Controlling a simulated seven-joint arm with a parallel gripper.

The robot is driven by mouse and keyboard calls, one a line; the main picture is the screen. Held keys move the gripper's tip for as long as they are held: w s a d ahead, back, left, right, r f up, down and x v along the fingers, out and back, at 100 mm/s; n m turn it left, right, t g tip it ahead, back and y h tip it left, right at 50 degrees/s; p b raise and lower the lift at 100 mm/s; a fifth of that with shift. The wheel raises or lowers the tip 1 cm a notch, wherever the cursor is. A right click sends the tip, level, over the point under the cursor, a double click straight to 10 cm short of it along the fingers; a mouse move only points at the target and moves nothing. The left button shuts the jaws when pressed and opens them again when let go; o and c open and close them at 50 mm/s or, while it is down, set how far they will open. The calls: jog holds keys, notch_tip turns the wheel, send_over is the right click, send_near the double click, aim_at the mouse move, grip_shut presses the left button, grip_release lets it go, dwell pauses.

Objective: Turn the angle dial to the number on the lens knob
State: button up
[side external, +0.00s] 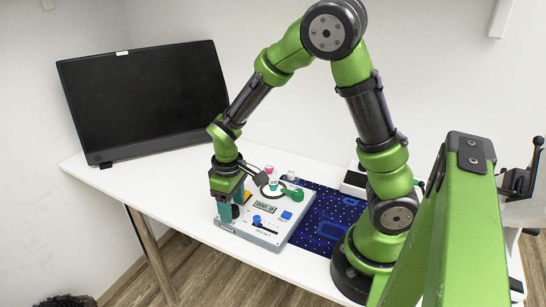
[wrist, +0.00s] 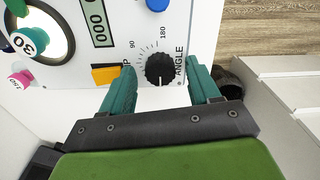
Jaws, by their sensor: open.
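The angle dial (wrist: 159,68) is a small black knob with a printed scale, 90 and 180 and the word ANGLE around it in the wrist view. The lens knob (wrist: 25,42) is dark green, lies over the bright round lens at the upper left, and seems to read 30. In the side view the lens area shows at the panel's back (side external: 273,184). My gripper (wrist: 162,70) is open, its teal fingers apart on either side of the dial. In the side view my gripper (side external: 230,207) is over the panel's left end and hides the dial.
The panel (side external: 234,226) also bears a display (side external: 265,207) reading zeros, an orange switch (wrist: 106,75), a blue knob (side external: 256,218) and a blue square button (side external: 286,215). A pink knob (wrist: 20,78) is near the lens. A black monitor (side external: 145,100) stands behind on the white table.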

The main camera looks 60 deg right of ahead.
jog(key=shift+f, duration=0.15)
jog(key=shift+c, duration=0.3)
jog(key=c, duration=1)
jog(key=shift+m, duration=2.8)
jog(key=o, duration=1.1)
jog(key=shift+c, duration=0.2)
